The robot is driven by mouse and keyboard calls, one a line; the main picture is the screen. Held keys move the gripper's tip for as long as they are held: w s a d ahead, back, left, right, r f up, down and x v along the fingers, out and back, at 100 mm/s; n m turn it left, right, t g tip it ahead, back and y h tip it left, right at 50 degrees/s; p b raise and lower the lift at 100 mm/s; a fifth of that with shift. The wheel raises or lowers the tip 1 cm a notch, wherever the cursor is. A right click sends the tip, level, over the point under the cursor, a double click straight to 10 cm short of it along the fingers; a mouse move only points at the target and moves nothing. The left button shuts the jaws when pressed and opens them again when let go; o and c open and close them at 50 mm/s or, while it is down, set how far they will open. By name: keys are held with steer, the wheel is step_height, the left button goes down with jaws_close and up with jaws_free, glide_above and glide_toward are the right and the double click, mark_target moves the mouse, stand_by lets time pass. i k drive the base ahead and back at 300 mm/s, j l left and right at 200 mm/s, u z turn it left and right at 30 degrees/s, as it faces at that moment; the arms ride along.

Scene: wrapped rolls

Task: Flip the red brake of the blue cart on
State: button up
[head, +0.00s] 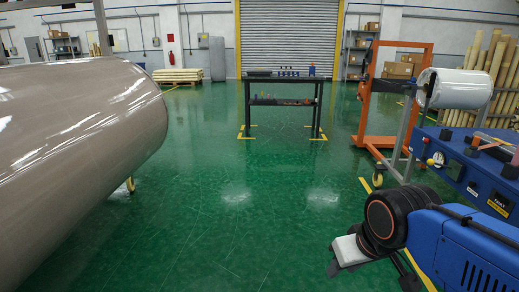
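No thing in view is clearly the blue cart, and I cannot make out a red brake lever. A blue machine or cart body (452,150) with knobs, dark display blocks and a yellow label stands at the right edge, cut off by the frame. My gripper (340,262) is at the lower right, at the end of my blue arm, with a pale body and dark finger parts pointing down and left. It is over the green floor, in front of the blue body and apart from it. Whether its fingers are open is not clear.
A large brown wrapped roll (80,140) fills the left side. An orange wheeled frame (368,100) stands at the right, near a white wrapped roll (460,88). A black workbench (283,79) with small items stands at the back centre. The green floor (235,220) between is clear.

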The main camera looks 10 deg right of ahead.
mark_target(426, 141)
steer(key=i+z, duration=0.4)
steer(key=i+j+z, duration=0.15)
steer(key=i+z, duration=0.25)
steer(key=i+j+z, duration=0.25)
steer(key=z, duration=0.15)
steer(key=i+j+z, duration=0.8)
steer(key=j, duration=0.2)
steer(key=i+j, duration=0.2)
steer(key=i, duration=0.2)
steer(key=i+j+u, duration=0.15)
steer(key=i, duration=0.2)
steer(key=i+j, duration=0.2)
steer(key=i, duration=0.2)
steer(key=u, duration=0.05)
